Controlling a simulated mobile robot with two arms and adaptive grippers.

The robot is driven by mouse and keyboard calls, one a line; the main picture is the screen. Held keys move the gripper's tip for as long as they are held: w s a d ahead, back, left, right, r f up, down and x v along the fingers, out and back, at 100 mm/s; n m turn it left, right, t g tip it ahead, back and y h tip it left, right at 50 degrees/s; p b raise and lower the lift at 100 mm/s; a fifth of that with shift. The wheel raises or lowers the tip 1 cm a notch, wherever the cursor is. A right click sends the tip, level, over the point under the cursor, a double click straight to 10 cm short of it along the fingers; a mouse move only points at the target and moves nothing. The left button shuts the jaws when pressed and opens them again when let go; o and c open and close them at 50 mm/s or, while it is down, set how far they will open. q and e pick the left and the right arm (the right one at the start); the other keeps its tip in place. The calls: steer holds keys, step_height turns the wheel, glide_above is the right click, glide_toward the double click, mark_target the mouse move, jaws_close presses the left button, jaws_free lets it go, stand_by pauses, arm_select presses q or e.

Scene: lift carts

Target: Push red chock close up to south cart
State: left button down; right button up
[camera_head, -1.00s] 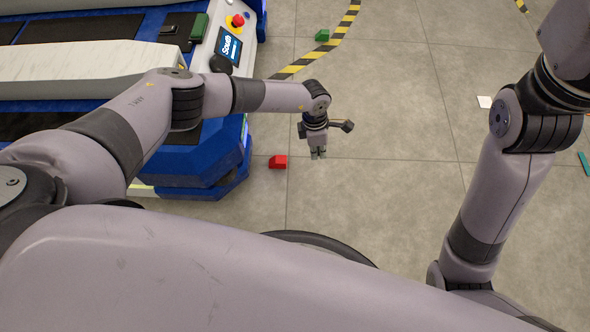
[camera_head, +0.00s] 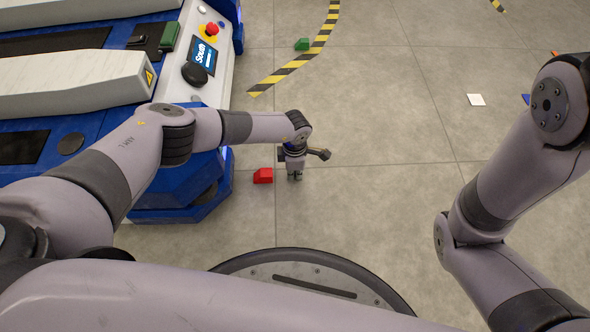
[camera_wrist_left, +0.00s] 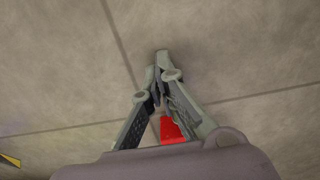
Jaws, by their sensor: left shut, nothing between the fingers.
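The red chock (camera_head: 263,176) lies on the floor just right of the blue base of the south cart (camera_head: 160,190), with a narrow strip of floor between them in the head view. The cart's screen (camera_head: 204,54) reads "South". My left gripper (camera_head: 296,177) is shut and empty, pointing down just right of the chock, with a small gap visible. In the left wrist view, the closed fingers (camera_wrist_left: 160,62) are over grey floor, and the red chock (camera_wrist_left: 171,130) shows partly behind them. My right arm shows at the right, but its gripper is out of view.
A green chock (camera_head: 302,44) lies further back beside yellow-black floor tape (camera_head: 295,65).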

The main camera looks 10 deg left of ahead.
mark_target(262, 172)
arm_select(q)
steer(key=shift+s+a+r+b, duration=0.1)
steer(key=shift+s+a+b, duration=0.05)
steer(key=shift+a, duration=0.5)
steer(key=shift+s+a+r+b, duration=0.1)
steer(key=shift+s+a+b, duration=0.1)
steer(key=shift+a, duration=0.4)
steer(key=shift+s+a+r+b, duration=0.1)
steer(key=shift+a+b, duration=0.05)
steer(key=shift+a, duration=0.5)
steer(key=a+p, duration=0.1)
steer(key=s+a+p, duration=0.1)
steer(key=a, duration=0.1)
steer(key=a+p, duration=0.1)
steer(key=a, duration=0.1)
steer(key=shift+s+a+r, duration=0.1)
steer(key=shift+s+r, duration=0.05)
steer(key=shift+s, duration=0.1)
steer(key=shift+s+a+f, duration=0.1)
steer(key=shift+a+f, duration=0.1)
steer(key=shift+a, duration=0.15)
steer(key=shift+d, duration=0.1)
